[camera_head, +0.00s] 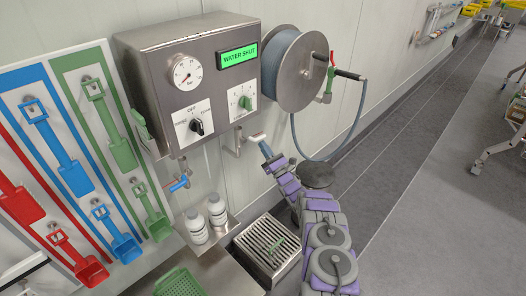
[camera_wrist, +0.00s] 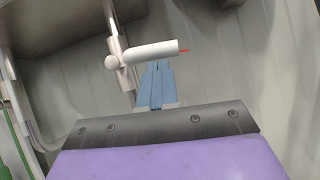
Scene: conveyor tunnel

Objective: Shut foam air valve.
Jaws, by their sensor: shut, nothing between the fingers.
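A valve with a white lever (camera_head: 258,138) sits on a pipe under the right end of the steel control box. I take it as the foam air valve, though I read no label on it. In the wrist view the white lever (camera_wrist: 150,52) lies roughly level, with a red tip at its right end and a round hub at its left on a pipe (camera_wrist: 113,22). My gripper (camera_head: 264,147) is just below the lever. Its blue fingers (camera_wrist: 157,66) are together and empty, with their tips close to the lever's underside; I cannot tell if they touch.
The control box (camera_head: 160,105) has a gauge, knobs and a display reading "WATER SHUT". A second valve with a blue handle (camera_head: 180,183) is to the left. A hose reel (camera_head: 298,68) hangs on the right. Bottles (camera_head: 196,226) and a floor drain (camera_head: 262,250) are below.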

